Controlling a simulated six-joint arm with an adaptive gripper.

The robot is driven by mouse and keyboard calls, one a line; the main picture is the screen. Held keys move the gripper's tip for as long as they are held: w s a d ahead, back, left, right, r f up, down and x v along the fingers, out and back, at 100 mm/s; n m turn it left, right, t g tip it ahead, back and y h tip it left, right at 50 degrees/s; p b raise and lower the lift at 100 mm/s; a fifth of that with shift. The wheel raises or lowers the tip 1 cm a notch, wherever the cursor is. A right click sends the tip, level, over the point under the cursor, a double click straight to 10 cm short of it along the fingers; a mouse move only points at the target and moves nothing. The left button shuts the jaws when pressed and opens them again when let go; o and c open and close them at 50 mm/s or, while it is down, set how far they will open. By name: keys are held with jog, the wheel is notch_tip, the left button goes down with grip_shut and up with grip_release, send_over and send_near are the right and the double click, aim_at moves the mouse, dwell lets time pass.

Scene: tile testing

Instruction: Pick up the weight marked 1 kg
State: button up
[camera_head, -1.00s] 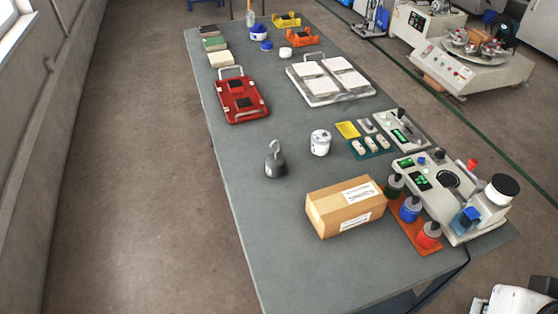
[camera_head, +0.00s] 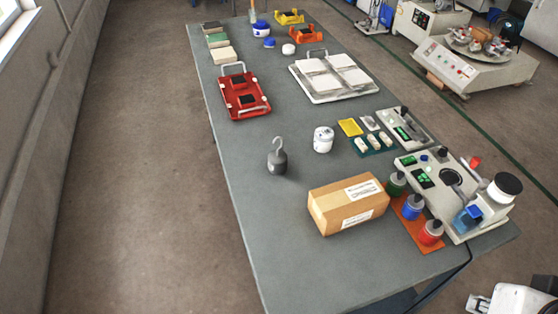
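A dark grey weight with a hook on top (camera_head: 277,161) stands upright on the grey table, left of the middle. Its marking is too small to read. A white cylindrical container (camera_head: 323,140) with small dark print stands to its right, apart from it. My gripper is not in view. A small white piece of machinery shows at the bottom right corner, and I cannot tell what it is.
A cardboard box (camera_head: 348,204) lies in front of the weight to the right. A red fixture (camera_head: 243,95) and a white tray (camera_head: 329,96) with tiles lie behind. Instruments (camera_head: 455,190) and bottles fill the right edge. The table left of the weight is clear.

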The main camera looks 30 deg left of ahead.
jog(key=o, duration=1.1)
jog(key=w+a+f+n+t+y, duration=0.2)
jog(key=w+a, duration=0.7)
jog(key=w, duration=0.3)
jog(key=w+a+f+n+t+y, duration=0.2)
jog(key=w+a+n, duration=0.1)
jog(key=w+a, duration=0.8)
jog(key=n+y, duration=0.4)
jog(key=y, duration=0.2)
send_near(278, 153)
jog(key=shift+w+a+f, duration=0.25)
jog(key=shift+w+f, duration=0.2)
jog(key=shift+f, duration=0.05)
jog(key=shift+w+a+f, duration=0.25)
jog(key=shift+w+f, duration=0.2)
jog(key=shift+s+a+f, duration=0.2)
jog(key=shift+a+f, duration=0.05)
jog(key=shift+a, duration=0.15)
jog(key=shift+w, duration=0.1)
